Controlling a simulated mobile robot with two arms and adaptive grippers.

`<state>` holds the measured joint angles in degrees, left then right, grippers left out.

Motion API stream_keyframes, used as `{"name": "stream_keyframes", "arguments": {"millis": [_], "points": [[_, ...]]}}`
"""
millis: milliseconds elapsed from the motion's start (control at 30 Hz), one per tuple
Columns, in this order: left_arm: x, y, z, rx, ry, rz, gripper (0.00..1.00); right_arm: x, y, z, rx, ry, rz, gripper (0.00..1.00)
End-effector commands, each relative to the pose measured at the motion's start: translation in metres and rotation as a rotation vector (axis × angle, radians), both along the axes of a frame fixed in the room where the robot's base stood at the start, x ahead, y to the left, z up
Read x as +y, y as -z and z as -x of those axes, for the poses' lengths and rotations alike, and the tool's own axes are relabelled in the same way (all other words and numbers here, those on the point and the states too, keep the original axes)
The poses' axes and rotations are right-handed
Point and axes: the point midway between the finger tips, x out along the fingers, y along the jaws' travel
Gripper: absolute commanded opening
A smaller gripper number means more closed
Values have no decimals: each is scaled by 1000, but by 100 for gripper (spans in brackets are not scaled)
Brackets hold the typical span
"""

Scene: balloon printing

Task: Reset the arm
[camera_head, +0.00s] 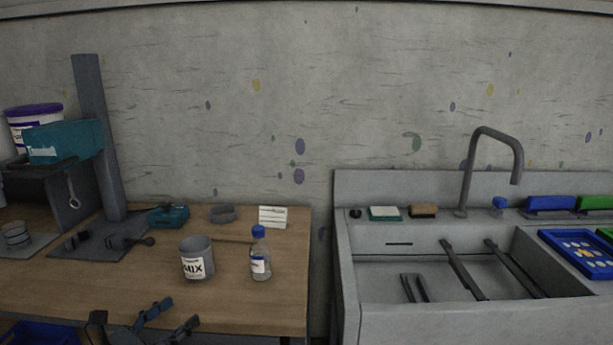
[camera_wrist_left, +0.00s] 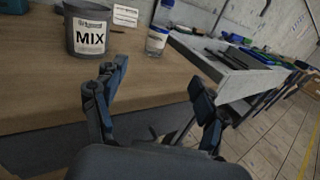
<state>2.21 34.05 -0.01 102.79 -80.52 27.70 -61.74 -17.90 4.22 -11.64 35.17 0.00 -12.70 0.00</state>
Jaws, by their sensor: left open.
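My left gripper (camera_head: 176,314) is at the bottom left of the head view, low at the front edge of the wooden workbench (camera_head: 115,292). Its fingers are spread apart with nothing between them. In the left wrist view the open gripper (camera_wrist_left: 158,76) points toward the bench top. The grey MIX cup (camera_head: 196,262) stands upright on the bench beyond the gripper, apart from it. It shows at the upper left of the left wrist view (camera_wrist_left: 90,38). A blue-capped bottle (camera_head: 260,258) stands to the cup's right. My right gripper does not show.
A press-like stand (camera_head: 97,150) with a teal box rises at the left. A teal tool (camera_head: 168,216), a grey ring (camera_head: 222,213) and a white card (camera_head: 272,217) lie at the back. A grey sink (camera_head: 440,322) with a tap stands right, across a gap.

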Motion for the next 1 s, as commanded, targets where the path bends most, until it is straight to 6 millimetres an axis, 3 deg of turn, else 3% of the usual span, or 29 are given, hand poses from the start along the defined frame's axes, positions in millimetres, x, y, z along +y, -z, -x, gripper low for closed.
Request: {"name": "stream_keyframes", "arguments": {"millis": [100,367,567,700,867,1000], "points": [[-2,-3,1,1,-14,51,72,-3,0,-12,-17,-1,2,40],[-2,-17,7,16,-92,297,72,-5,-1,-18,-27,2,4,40],[5,-25,16,52,-186,584,72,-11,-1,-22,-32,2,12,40],[18,-22,26,105,-288,866,72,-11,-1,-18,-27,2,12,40],[40,7,52,228,-486,1333,72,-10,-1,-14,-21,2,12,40],[51,62,95,387,-749,1792,72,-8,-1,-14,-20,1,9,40]]}}
